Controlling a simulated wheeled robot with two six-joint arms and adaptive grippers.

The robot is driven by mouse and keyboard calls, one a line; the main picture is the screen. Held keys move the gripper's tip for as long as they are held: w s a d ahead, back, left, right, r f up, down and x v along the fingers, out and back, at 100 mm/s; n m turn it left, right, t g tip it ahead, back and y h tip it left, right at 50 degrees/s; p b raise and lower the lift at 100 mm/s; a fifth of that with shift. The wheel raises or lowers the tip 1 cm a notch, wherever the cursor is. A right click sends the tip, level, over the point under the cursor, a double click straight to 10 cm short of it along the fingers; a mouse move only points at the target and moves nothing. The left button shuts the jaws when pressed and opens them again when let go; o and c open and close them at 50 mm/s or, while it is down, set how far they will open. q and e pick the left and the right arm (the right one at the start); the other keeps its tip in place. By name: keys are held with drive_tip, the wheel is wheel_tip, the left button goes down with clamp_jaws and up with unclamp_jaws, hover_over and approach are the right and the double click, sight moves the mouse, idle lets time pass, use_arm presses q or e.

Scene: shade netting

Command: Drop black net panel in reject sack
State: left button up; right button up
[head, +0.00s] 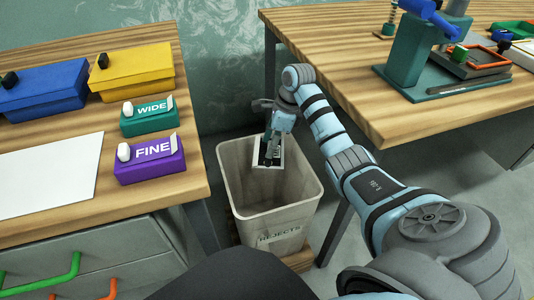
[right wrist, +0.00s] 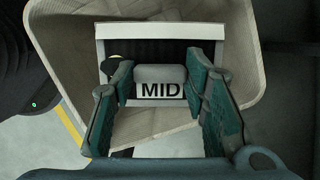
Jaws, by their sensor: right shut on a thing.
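The black net panel (head: 262,160) has a pale frame and hangs from my right gripper (head: 272,145) at the mouth of the reject sack. In the right wrist view, the panel (right wrist: 150,47) shows a white frame, black netting and a grey grip block above a "MID" label. My right gripper (right wrist: 161,80) is shut on this grip block, one finger at each side. The open beige reject sack (head: 268,205), marked "REJECTS", stands between the tables. Its wall also shows around the panel in the right wrist view (right wrist: 75,70). My left gripper is out of view.
The left table holds a blue box (head: 45,90), a yellow box (head: 132,72), a green "WIDE" block (head: 149,121), a purple "FINE" block (head: 149,166) and a white sheet (head: 50,175). The right table (head: 320,45) carries a green press stand (head: 408,50); its edge lies near my right arm.

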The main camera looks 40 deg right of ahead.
drive_tip(key=o, duration=1.2)
